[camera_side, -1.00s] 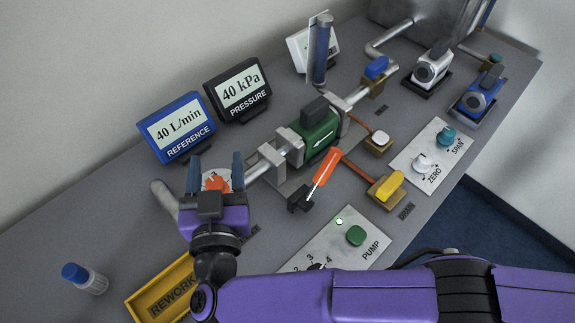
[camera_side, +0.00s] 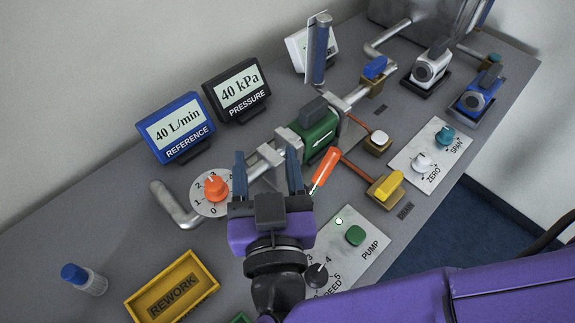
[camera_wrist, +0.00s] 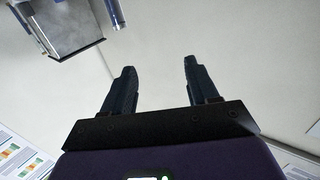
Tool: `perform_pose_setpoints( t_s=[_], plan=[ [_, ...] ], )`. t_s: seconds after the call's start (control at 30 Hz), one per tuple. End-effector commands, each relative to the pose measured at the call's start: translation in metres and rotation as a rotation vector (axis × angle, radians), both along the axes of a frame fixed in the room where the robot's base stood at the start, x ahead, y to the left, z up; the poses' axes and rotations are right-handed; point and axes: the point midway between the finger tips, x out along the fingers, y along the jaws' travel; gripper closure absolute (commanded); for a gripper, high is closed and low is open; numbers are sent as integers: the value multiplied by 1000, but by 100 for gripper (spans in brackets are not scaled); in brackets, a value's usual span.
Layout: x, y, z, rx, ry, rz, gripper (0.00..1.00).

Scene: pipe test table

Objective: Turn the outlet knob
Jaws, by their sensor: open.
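An orange knob (camera_side: 216,187) sits on a round white dial (camera_side: 203,206) with numbers, beside a bent grey pipe (camera_side: 172,203) at the left end of the pipe line. I see no outlet label on it. Its exact pointer setting is too small to tell. My gripper (camera_side: 267,160) is open and empty, to the right of the orange knob and apart from it, with its fingers in front of part of the pipe. In the wrist view my gripper (camera_wrist: 158,67) shows two spread fingers with nothing between them; the knob is not in that view.
An orange-handled tool (camera_side: 324,170) lies close right of my gripper. A green pipe device (camera_side: 318,133) stands behind it. A pump panel (camera_side: 350,249) lies to the right. A yellow REWORK tray (camera_side: 172,287) and a blue-capped bottle (camera_side: 84,278) are at front left.

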Motion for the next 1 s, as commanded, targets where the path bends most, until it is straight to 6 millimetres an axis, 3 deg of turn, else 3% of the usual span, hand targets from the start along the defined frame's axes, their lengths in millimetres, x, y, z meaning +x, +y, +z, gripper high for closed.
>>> perform_pose_setpoints(
  t_s=[0.33,1.0],
  plan=[
    [-12,-26,13,0,0,0,41],
    [-6,-24,15,9,-21,31,41]
  ],
)
